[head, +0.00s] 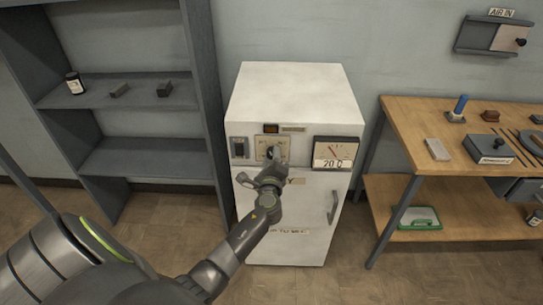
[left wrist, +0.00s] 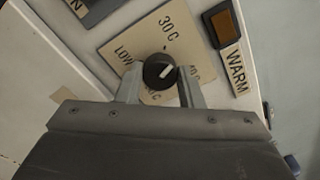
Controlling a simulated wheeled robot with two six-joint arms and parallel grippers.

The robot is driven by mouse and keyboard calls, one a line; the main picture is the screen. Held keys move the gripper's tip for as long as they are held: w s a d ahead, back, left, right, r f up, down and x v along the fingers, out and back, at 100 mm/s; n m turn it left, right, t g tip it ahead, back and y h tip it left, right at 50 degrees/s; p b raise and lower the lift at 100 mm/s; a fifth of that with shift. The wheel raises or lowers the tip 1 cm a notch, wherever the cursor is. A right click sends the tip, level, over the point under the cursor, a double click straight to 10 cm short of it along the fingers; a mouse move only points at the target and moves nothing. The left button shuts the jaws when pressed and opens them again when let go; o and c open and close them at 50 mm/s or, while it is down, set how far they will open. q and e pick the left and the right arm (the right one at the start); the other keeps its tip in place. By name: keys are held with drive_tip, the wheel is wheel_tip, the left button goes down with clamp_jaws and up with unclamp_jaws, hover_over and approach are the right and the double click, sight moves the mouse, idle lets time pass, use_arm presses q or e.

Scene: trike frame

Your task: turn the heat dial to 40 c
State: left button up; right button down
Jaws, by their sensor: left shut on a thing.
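The heat dial is a black round knob with a white pointer line, on a beige plate (left wrist: 118,48) on the white cabinet's front. In the left wrist view the knob (left wrist: 157,66) sits between my left gripper's fingers (left wrist: 159,84), which are shut on it from both sides. The plate reads "30 C" at the top and "LOW" at the left; a "40 C" label at the right is partly covered by a finger. The pointer slants up and right in that view. In the head view my left gripper (head: 272,164) reaches the plate (head: 262,145) and partly hides the knob. My right gripper is out of view.
A grey shelf (head: 150,95) stands left, a wooden bench (head: 405,115) right. Floor between cabinet and bench is clear.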

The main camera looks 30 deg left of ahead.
use_arm(q)
drive_tip(key=shift+m+p, duration=2.45)
drive_tip(key=shift+m, duration=3.85)
drive_tip(key=o, duration=1)
